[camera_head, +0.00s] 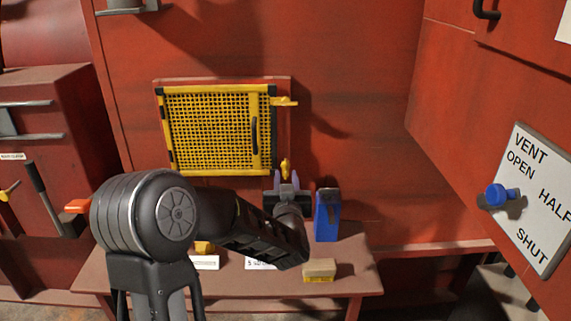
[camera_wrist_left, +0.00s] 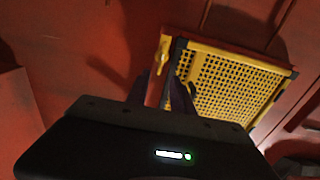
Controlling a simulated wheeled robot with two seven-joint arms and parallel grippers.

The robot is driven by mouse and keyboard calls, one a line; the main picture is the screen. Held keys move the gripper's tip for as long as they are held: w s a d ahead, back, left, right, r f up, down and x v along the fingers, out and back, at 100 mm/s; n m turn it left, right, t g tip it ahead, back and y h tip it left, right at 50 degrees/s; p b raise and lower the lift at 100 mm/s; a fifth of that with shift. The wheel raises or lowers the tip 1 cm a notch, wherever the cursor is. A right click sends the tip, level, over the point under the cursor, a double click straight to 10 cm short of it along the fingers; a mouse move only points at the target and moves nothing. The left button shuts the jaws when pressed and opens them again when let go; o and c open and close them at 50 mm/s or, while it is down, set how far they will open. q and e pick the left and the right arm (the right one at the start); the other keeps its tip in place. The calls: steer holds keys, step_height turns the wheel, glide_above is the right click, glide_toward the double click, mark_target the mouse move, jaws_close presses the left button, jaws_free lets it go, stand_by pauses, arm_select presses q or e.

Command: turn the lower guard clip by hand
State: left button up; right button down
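The yellow mesh guard (camera_head: 210,130) is closed in its frame on the red wall. The lower guard clip (camera_head: 285,167) is a small yellow tab at its lower right, upright. The upper clip (camera_head: 285,101) lies sideways at the upper right. My left gripper (camera_head: 284,182) is just below the lower clip, its fingers apart, with nothing visibly held. In the left wrist view, which is turned over, the lower clip (camera_wrist_left: 162,52) shows past the dark fingertips, beside the mesh guard (camera_wrist_left: 230,90). Touch between fingers and clip cannot be told. My right gripper is out of view.
A bench (camera_head: 345,285) runs below the guard. A blue object (camera_head: 327,216) stands close right of the gripper, and a tan-topped yellow block (camera_head: 319,270) lies in front. A blue knob (camera_head: 498,195) sits on the vent plate (camera_head: 530,180) at right.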

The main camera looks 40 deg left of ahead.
mark_target(286, 165)
arm_select(q)
steer(key=p+x, duration=0.2)
steer(key=x, duration=0.4)
steer(key=shift+w+a+r, duration=0.1)
steer(key=shift+w+a, duration=0.4)
steer(key=shift+w, duration=0.1)
jaws_close()
